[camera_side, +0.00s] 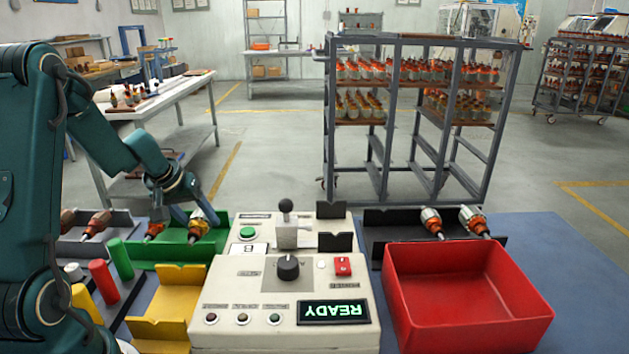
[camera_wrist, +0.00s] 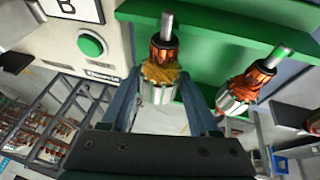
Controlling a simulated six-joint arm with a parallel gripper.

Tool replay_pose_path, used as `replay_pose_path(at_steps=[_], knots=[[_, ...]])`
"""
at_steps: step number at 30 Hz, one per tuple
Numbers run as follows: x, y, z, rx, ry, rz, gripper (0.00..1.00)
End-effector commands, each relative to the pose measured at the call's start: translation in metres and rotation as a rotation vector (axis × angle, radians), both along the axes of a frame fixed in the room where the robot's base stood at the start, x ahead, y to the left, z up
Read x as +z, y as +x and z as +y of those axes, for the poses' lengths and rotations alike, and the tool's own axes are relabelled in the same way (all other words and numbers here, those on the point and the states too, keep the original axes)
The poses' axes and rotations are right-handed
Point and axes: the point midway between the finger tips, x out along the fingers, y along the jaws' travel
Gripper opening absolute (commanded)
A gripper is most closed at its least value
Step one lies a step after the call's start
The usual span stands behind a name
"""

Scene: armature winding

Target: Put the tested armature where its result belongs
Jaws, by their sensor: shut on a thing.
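My gripper (camera_side: 188,212) is shut on an armature (camera_side: 200,222) with a copper winding and silver body, at the green tray (camera_side: 190,254). In the wrist view my gripper (camera_wrist: 160,88) has a finger on each side of this armature (camera_wrist: 160,65), whose shaft end lies over the green tray (camera_wrist: 212,42). A second armature (camera_side: 154,230) lies in the green tray to the left; it also shows in the wrist view (camera_wrist: 252,80). I cannot tell whether the held one rests on the tray. The test box (camera_side: 285,290) has an upside-down "READY" display (camera_side: 334,312).
An empty red bin (camera_side: 525,318) stands at the right, with a dark rack (camera_side: 385,222) holding two armatures behind it. An empty yellow tray (camera_side: 168,302) is front left. Green and red cylinders (camera_side: 103,280) stand near my arm. A lever (camera_side: 286,215) rises from the test box.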

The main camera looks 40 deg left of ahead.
Motion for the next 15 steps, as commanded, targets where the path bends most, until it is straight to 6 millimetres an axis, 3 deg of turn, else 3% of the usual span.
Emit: replay_pose_path(at_steps=[14,15], knots=[[-0.0017,-0.0003,0.0004,0.001,0.002,0.001,0.0],[-0.0017,-0.0003,0.0004,0.001,0.002,0.001,0.73]])
